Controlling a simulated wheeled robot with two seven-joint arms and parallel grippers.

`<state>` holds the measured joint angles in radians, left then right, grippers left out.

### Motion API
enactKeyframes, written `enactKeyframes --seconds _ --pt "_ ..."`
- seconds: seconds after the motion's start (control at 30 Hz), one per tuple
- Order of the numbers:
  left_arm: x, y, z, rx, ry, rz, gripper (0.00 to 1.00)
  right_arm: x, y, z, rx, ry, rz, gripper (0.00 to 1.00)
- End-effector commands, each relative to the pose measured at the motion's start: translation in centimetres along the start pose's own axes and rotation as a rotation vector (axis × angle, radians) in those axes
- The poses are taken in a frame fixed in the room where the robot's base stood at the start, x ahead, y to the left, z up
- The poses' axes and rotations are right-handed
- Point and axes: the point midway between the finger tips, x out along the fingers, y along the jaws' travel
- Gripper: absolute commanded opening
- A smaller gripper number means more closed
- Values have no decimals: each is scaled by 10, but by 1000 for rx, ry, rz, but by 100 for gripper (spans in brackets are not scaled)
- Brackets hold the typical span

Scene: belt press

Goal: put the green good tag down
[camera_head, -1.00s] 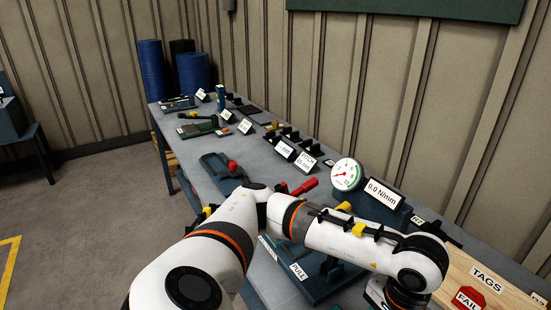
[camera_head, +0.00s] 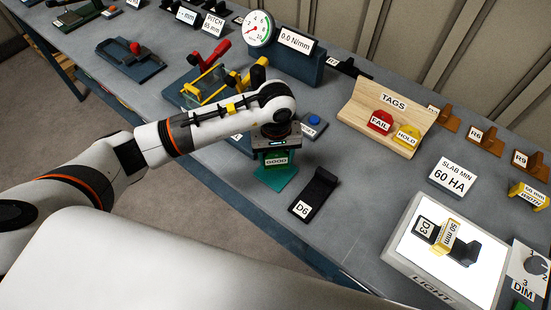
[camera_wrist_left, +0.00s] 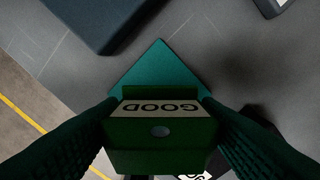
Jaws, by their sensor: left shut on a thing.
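My left gripper (camera_head: 276,158) points down and is shut on the green good tag (camera_head: 277,161). In the left wrist view, the tag (camera_wrist_left: 160,132) sits between the two dark fingers, its GOOD label upside down. A teal square pad (camera_head: 272,183) lies on the bench directly below the tag. In the left wrist view, the pad (camera_wrist_left: 158,68) spreads out behind the tag. I cannot tell whether the tag touches the pad. My right gripper is not in view.
A black part marked D6 (camera_head: 318,190) lies close right of the pad. A wooden tag rack (camera_head: 362,123) holds the red FAIL and yellow HOLD tags. A blue button (camera_head: 314,120) stands behind. A lit light box (camera_head: 400,262) stands at right. The bench's front edge is near.

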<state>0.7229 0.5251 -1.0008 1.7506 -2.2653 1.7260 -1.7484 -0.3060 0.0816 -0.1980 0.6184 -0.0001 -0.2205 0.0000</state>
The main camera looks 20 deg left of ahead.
Motion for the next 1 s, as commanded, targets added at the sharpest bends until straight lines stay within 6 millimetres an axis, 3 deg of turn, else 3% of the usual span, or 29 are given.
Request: enactKeyframes --seconds 0.23,0.6,0.63,0.73,1.0 --pt "31 1 -1 1 4 2 35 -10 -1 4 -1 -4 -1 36" --pt "36 1 0 2 0 1 35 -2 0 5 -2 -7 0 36" --pt "34 1 0 1 0 1 62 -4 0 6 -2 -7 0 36" --pt "34 1 0 1 1 1 79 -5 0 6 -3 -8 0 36" --pt "33 1 0 2 1 1 79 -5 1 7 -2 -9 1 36"
